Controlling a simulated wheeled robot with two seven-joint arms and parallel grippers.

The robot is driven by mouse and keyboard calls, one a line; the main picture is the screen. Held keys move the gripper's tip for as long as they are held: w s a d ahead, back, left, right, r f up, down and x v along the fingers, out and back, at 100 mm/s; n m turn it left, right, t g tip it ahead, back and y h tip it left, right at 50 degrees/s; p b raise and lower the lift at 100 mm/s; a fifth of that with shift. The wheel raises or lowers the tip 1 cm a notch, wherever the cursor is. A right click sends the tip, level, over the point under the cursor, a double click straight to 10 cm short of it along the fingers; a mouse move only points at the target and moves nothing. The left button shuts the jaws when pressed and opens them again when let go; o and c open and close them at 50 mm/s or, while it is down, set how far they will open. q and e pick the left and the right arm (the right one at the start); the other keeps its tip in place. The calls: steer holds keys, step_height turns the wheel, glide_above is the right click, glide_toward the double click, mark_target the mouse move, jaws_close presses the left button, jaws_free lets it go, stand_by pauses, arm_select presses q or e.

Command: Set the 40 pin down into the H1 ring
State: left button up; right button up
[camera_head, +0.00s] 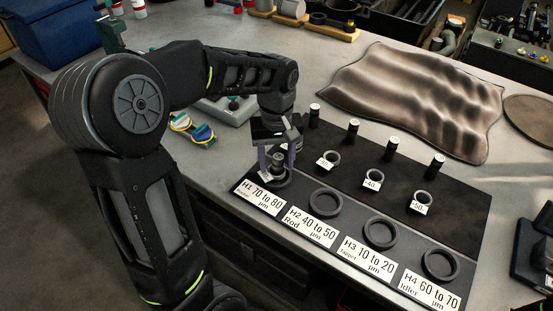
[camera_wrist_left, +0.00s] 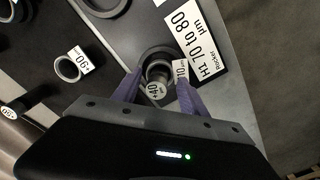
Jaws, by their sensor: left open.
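The 40 pin (camera_wrist_left: 157,89) is a dark cylinder with a white numbered top. It stands at the H1 ring (camera_wrist_left: 153,53), a dark ring beside the card reading H1 70 to 80. A small white tag (camera_wrist_left: 181,70), apparently reading 70, sits beside the pin; any small ring under it is mostly hidden. My left gripper (camera_head: 277,160) is over H1, its purple fingers apart on either side of the pin; it also shows in the left wrist view (camera_wrist_left: 157,88). Finger contact and the pin's base are hard to see. My right gripper is not in view.
Empty H2 (camera_head: 326,202), H3 (camera_head: 380,233) and H4 (camera_head: 440,264) rings lie along the dark board. Tagged small rings, such as the 50 one (camera_head: 423,198), and several upright pins (camera_head: 391,150) stand behind. A wrinkled dark cloth (camera_head: 410,95) lies farther back.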

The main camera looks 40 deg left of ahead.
arm_select(q)
step_height(320, 180, up, 8)
steer(key=shift+f, duration=0.1)
stand_by(0.5)
stand_by(1.0)
